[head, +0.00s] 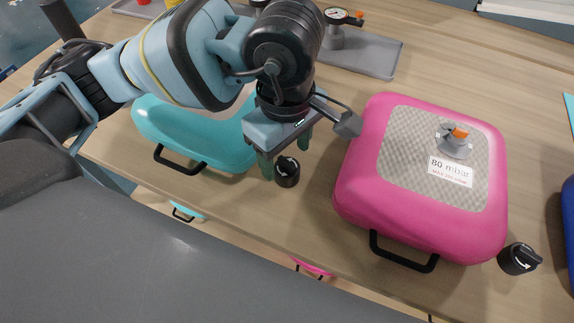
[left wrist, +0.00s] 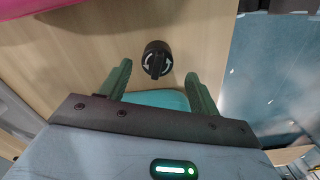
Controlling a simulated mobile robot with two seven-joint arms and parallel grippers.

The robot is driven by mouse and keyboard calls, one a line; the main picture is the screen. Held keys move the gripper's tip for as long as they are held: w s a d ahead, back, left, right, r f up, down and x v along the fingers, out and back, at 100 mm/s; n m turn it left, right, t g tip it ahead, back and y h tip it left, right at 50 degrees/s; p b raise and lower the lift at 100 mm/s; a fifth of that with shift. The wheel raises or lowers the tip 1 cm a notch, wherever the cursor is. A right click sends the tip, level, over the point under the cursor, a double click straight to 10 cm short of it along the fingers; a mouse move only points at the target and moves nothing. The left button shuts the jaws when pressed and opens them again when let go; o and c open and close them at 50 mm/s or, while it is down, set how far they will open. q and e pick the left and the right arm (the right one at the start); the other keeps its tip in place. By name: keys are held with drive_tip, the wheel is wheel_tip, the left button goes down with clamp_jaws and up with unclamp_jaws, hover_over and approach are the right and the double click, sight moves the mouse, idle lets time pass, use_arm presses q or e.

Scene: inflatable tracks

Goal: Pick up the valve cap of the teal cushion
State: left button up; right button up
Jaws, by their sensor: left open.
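The teal cushion (head: 190,135) lies on the wooden table, partly covered by my left arm; its valve is hidden in the head view. A black round valve cap (head: 287,171) with white arrow marks lies on the table beside the teal cushion's right side. My left gripper (head: 285,158) points down over it, with green fingers apart. In the left wrist view the cap (left wrist: 156,60) sits just beyond and between the open fingertips (left wrist: 158,75), not touching them. A strip of teal cushion (left wrist: 160,99) shows behind the fingers. My right gripper is not in view.
A pink cushion (head: 375,210) with a black handle and a pressure label stands to the right. Another black cap (head: 519,258) lies beside it. A grey tray (head: 375,57) with a gauge (head: 336,16) is at the back. The table's front edge is close.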

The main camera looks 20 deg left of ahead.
sight(287, 162)
use_arm(q)
drive_tip(key=shift+w+f, duration=0.15)
drive_tip(key=shift+f, duration=1.8)
drive_tip(key=shift+c, duration=0.4)
drive_tip(key=c, duration=0.8)
drive_tip(key=shift+r, duration=0.15)
